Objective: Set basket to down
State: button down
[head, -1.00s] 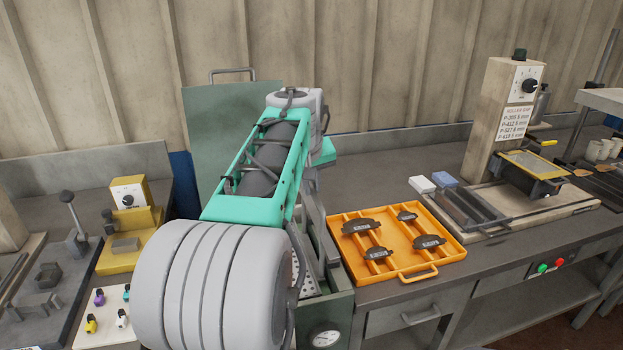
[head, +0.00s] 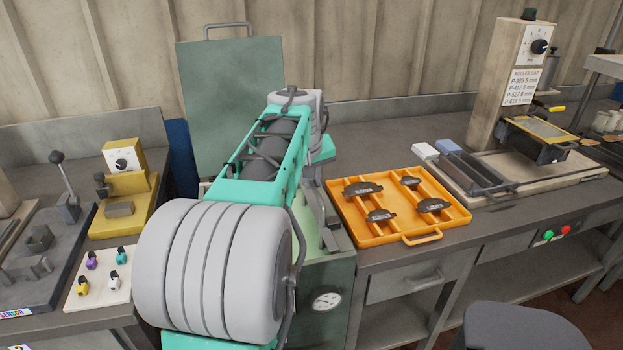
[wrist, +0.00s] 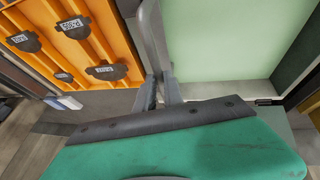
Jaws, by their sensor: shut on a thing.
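My gripper (wrist: 160,88) is shut on a grey lever (wrist: 152,38) beside the tank's opening in the wrist view. In the head view, my gripper (head: 338,232) is at the tank's right side, partly hidden by my arm. Pale green liquid or tank floor (wrist: 222,45) shows inside the tank rim. I cannot make out the basket itself now.
An orange tray (head: 370,236) with several labelled brake shoes lies just right of the tank. A roller machine (head: 515,80) stands farther right. On the left are a yellow fixture (head: 120,205) and a white board (head: 118,288) with small coloured clips. A grey rounded object (head: 520,330) is at lower right.

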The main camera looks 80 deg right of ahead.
jog(key=c, duration=1.7)
grip_release()
jog(key=shift+f, duration=0.35)
jog(key=shift+o, duration=1.2)
jog(key=shift+r, duration=0.15)
jog(key=v, duration=0.7)
jog(key=shift+r, duration=0.35)
jog(key=shift+a, duration=0.1)
